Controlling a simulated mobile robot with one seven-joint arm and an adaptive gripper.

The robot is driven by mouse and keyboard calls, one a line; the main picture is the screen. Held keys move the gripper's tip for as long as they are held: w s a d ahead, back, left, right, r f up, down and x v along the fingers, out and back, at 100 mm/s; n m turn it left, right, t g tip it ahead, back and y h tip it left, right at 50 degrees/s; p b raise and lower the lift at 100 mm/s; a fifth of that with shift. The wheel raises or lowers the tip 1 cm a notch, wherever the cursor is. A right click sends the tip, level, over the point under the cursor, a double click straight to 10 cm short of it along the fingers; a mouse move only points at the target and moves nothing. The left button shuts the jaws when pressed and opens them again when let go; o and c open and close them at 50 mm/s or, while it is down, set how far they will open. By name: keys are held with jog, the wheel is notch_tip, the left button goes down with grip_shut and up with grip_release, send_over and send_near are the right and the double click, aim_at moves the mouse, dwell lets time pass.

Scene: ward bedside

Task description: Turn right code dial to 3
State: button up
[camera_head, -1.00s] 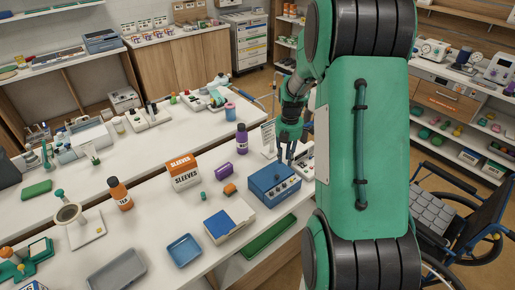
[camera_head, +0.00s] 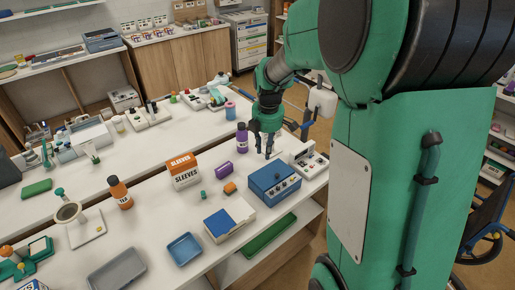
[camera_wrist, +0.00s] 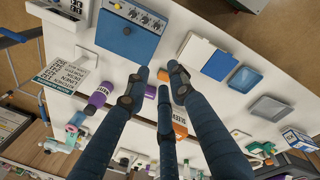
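The blue box (camera_head: 272,181) with a row of small round dials (camera_head: 285,188) on its front face stands near the right end of the front table. The same box shows at the top of the wrist view (camera_wrist: 127,40), with its dials (camera_wrist: 138,15) on a pale panel at the far edge. The dial settings are too small to read. My gripper (camera_head: 266,150) hangs behind the box in the head view, clear of the dials. In the wrist view its dark fingers (camera_wrist: 157,74) are spread apart with nothing between them.
A blue-lidded white box (camera_head: 229,221) lies in front.

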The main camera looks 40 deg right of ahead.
jog(key=shift+m+t, duration=0.3)
jog(key=shift+m, duration=0.6)
jog(key=shift+s+a+r, duration=0.2)
jog(key=shift+a+r, duration=0.4)
jog(key=shift+a, duration=0.15)
jog(key=shift+s+a+r, duration=0.2)
jog(key=shift+a+r, duration=0.35)
jog(key=shift+a, duration=0.25)
jog(key=shift+s+a+r, duration=0.2)
jog(key=shift+a+r, duration=0.4)
jog(key=shift+a, duration=0.15)
jog(key=shift+c, duration=0.2)
jog(key=m+g+y+p, duration=0.1)
jog(key=m+p, duration=0.3)
jog(key=m, duration=1.4)
send_over(285, 182)
notch_tip(285, 182, down, 14)
jog(key=f, duration=0.1)
jog(key=shift+s+d+r, duration=0.25)
jog(key=shift+s+d, duration=0.1)
jog(key=shift+s, duration=0.05)
jog(key=shift+f, duration=0.1)
jog(key=f, duration=0.4)
jog(key=f+b, duration=0.1)
jog(key=f, duration=0.4)
jog(key=a+f, duration=0.1)
jog(key=f, duration=0.3)
jog(key=shift+w+f+b, duration=0.3)
jog(key=shift+b, duration=0.05)
grip_shut()
